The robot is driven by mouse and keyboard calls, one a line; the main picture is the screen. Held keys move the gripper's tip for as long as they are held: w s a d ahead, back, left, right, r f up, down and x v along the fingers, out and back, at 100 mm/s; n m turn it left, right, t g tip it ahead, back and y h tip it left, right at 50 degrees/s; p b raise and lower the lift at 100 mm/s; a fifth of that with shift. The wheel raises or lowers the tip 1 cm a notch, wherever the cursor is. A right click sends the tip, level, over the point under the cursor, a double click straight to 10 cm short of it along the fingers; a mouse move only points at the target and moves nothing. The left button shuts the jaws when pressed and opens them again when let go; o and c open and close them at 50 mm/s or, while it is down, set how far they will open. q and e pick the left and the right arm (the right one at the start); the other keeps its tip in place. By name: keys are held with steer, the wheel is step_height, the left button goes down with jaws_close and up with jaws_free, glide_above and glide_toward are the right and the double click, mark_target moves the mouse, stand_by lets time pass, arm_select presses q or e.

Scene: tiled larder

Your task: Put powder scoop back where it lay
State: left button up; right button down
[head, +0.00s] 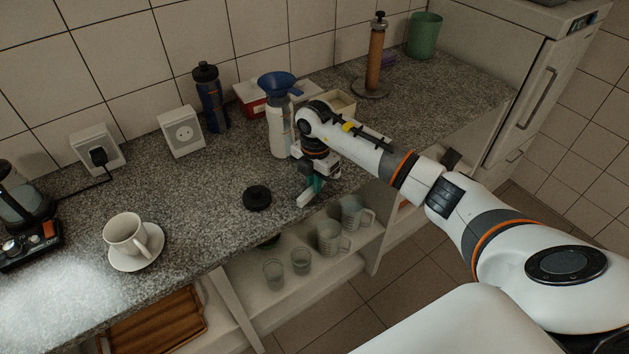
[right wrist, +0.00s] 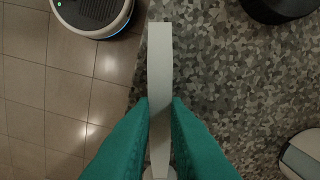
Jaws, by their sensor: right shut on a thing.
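My right gripper (head: 313,188) is over the front edge of the granite counter, its teal fingers shut on the powder scoop (head: 305,199). In the right wrist view the scoop (right wrist: 160,62) is a long pale grey strip between the fingers (right wrist: 160,110). It lies along the counter edge in that view; whether it touches the counter I cannot tell. The scoop's bowl is not clear in either view. A white bottle (head: 277,135) with a blue funnel (head: 277,84) stands behind the gripper. My left gripper is not in view.
A black round lid (head: 257,198) lies left of the gripper. A cup (head: 126,234) on a saucer (head: 137,257) stands farther left. A cream box (head: 341,103) and a dark blue bottle (head: 211,100) stand behind. Glass jugs (head: 331,238) sit on the shelf below. Counter between lid and cup is clear.

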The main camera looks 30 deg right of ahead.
steer(key=shift+f, duration=0.45)
steer(key=c, duration=1.3)
jaws_free()
steer(key=shift+c, duration=0.2)
steer(key=shift+r, duration=0.1)
